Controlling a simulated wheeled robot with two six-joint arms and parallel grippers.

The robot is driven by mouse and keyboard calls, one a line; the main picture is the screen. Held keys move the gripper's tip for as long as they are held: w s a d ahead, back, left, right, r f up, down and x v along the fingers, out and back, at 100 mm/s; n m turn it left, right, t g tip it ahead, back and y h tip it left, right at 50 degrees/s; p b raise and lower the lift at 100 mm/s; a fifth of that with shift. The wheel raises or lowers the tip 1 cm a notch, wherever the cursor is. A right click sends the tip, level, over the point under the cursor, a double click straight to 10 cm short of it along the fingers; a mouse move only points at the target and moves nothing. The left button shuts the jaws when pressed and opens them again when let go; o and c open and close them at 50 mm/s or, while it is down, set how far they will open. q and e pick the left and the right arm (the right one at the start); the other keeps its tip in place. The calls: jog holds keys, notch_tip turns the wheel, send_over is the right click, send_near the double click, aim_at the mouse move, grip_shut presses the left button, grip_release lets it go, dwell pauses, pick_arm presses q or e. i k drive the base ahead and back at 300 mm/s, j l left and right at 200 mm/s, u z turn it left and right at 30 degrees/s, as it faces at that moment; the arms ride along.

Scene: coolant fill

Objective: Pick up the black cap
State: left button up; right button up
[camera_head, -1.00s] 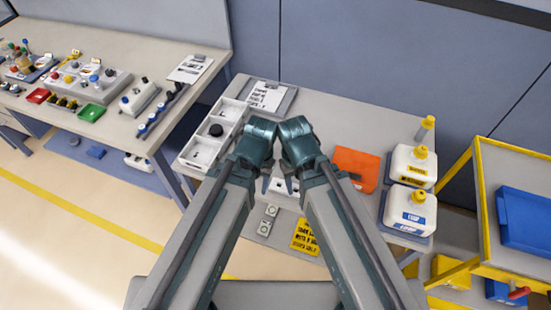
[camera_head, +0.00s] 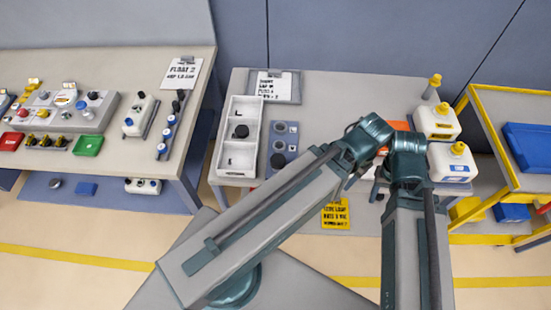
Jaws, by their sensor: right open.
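A round black cap (camera_head: 241,131) sits in the middle compartment of the white tray (camera_head: 222,183) on the centre table. A second round black piece (camera_head: 278,160) sits at the near end of a blue-grey plate (camera_head: 292,150) with round grey fittings, right of the tray. My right gripper (camera_head: 379,187) is open, pointing down at the table well to the right of both black pieces. My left gripper (camera_head: 351,182) is close to its left, mostly hidden behind my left arm, so its jaws cannot be read. I see nothing held.
A printed sheet (camera_head: 271,86) lies behind the tray. Two white jugs (camera_head: 437,122) (camera_head: 451,163) stand at the table's right, by a yellow-framed cart (camera_head: 500,145). My arms partly cover an orange item (camera_head: 400,126). A yellow sign (camera_head: 335,215) hangs near the front edge. A side table (camera_head: 125,60) stands left.

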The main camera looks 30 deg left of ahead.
aim_at(278, 161)
jog(key=k+j, duration=0.2)
jog(key=j, duration=0.25)
jog(key=k+j+z, duration=0.15)
jog(key=j, duration=0.35)
jog(key=k+j, duration=0.35)
jog(key=k+j+z, duration=0.15)
jog(key=j, duration=0.35)
jog(key=k, duration=0.1)
